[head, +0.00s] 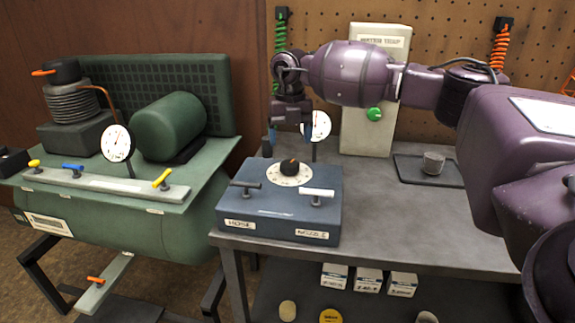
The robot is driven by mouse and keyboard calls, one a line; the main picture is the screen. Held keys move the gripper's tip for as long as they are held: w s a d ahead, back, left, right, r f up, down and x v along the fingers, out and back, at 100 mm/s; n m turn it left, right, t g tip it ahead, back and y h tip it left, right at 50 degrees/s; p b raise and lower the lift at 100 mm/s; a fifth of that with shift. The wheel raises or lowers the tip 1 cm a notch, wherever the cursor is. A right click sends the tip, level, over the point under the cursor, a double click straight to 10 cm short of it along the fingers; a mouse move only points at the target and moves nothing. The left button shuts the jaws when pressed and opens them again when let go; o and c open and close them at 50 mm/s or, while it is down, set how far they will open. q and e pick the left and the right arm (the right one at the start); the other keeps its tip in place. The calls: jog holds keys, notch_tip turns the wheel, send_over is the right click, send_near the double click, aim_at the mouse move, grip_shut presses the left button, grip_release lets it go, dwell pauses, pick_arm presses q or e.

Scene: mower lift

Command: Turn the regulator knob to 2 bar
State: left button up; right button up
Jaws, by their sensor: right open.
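The regulator knob (290,166) is black with an orange mark and sits in the middle of a round white scale (276,175) on top of a blue-grey box (265,212). The scale's figures are too small to read. A white round gauge (319,126) stands behind the box, partly hidden by my right gripper; its reading cannot be made out. My right gripper (290,138) points down with its blue-tipped fingers apart, above and slightly behind the knob, and appears empty and clear of it. My left gripper is not in view.
The box also bears a dark lever (246,184) and a white lever (317,193). A green compressor with a second gauge (116,142) stands at left. A pale panel with a green button (374,114) and a tray (408,173) with a grey cup (433,163) are at the back right.

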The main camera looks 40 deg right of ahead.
aim_at(290, 164)
notch_tip(290, 164, down, 7)
jog(key=shift+f+b, duration=0.1)
jog(key=shift+b, duration=0.6)
jog(key=shift+f, duration=0.45)
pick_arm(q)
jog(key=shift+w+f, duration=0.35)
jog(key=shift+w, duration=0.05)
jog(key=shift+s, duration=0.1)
pick_arm(e)
jog(key=shift+c, duration=0.2)
jog(key=c, duration=0.9)
